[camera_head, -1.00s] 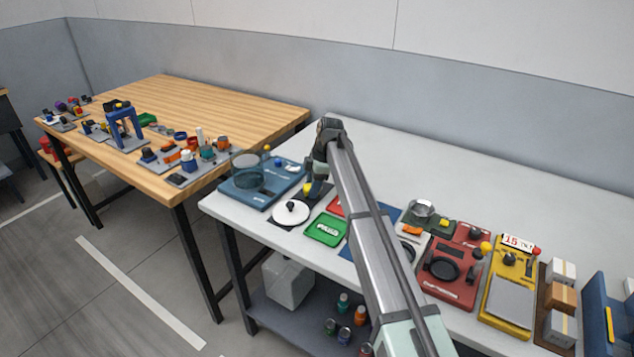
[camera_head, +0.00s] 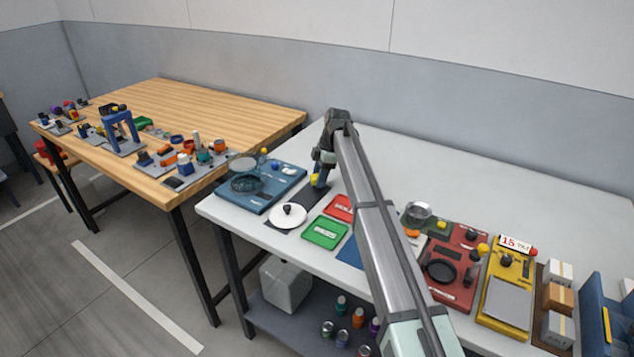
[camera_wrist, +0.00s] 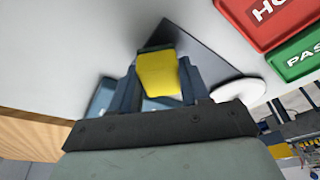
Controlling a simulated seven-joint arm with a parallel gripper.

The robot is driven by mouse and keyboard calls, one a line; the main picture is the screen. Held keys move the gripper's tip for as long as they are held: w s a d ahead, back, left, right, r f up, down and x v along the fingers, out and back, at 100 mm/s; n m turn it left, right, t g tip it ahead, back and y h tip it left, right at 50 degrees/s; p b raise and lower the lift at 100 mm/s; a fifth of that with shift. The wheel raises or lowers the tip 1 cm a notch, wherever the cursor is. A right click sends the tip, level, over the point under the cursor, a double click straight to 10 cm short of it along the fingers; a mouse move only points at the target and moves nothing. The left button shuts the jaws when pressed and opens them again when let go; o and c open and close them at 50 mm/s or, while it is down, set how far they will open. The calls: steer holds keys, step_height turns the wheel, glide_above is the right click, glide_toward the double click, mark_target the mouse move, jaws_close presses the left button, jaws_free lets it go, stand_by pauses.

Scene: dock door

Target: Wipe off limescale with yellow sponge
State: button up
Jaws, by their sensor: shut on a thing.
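My gripper (camera_head: 318,178) is shut on the yellow sponge (camera_wrist: 157,76), which has a dark green edge in the wrist view. In the head view the sponge shows as a small yellow patch (camera_head: 315,180) at the fingertips. The gripper is over the far part of a dark mat (camera_head: 284,226), behind a white disc (camera_head: 289,219) with a black knob. The mat (camera_wrist: 205,48) and disc (camera_wrist: 240,91) also show in the wrist view. I cannot tell whether the sponge touches the mat. No limescale can be made out.
A blue station (camera_head: 262,197) with a glass dish stands left of the mat. A red HOLD tray (camera_head: 340,208) and a green PASS tray (camera_head: 324,234) lie to the right. Red (camera_head: 455,275) and yellow (camera_head: 507,297) stations stand farther right. The table's back (camera_head: 450,175) is clear.

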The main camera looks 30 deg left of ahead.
steer(key=shift+r, duration=3.4)
